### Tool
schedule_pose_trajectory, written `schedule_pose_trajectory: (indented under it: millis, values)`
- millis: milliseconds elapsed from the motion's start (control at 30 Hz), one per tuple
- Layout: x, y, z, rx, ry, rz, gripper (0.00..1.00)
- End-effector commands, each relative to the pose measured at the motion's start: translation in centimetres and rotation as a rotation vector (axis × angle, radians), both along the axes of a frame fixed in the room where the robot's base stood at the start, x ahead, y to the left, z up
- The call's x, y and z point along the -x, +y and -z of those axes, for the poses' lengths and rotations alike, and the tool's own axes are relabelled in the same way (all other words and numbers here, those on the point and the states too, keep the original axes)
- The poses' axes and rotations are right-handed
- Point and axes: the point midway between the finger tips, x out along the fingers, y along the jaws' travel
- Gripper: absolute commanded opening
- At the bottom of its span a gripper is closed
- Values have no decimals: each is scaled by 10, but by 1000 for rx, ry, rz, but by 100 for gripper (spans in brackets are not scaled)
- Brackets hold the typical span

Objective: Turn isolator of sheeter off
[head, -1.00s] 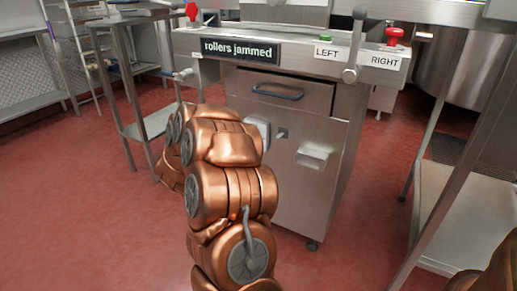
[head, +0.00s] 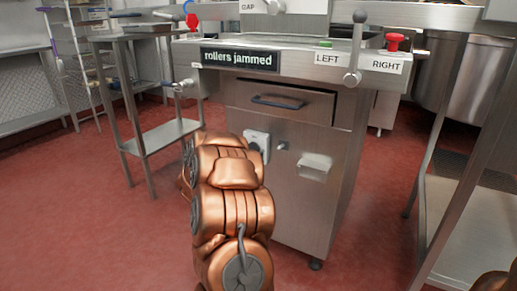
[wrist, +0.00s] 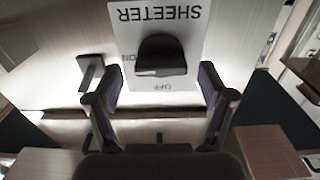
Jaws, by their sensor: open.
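In the wrist view a white plate (wrist: 185,18) reads SHEETER upside down, with ON at its left and OFF near its lower edge. A dark rounded isolator knob (wrist: 161,56) sits on the plate; its exact setting is hard to read. My gripper (wrist: 160,98) is open and empty. Its two fingers are spread to the left and right, just below the knob in the picture, and do not appear to touch it. In the head view my copper arm hides the gripper. The steel sheeter (head: 305,190) stands ahead, with a white plate (head: 257,141) on its front, partly covered by my arm.
The sheeter carries a "rollers jammed" sign (head: 239,59), a green button (head: 326,43), a red button (head: 394,41), a lever (head: 355,50) and a drawer handle (head: 278,102). Steel tables stand left (head: 165,136) and right (head: 470,225). Red floor is clear at left.

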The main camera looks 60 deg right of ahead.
Motion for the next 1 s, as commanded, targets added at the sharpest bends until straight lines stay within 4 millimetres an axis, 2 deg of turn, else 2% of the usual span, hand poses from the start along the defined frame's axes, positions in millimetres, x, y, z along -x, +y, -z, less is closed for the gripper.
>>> schedule_pose_trajectory:
  millis: [1000]
  values:
    - [-2, -23, 1, -2, -1, -2, 81]
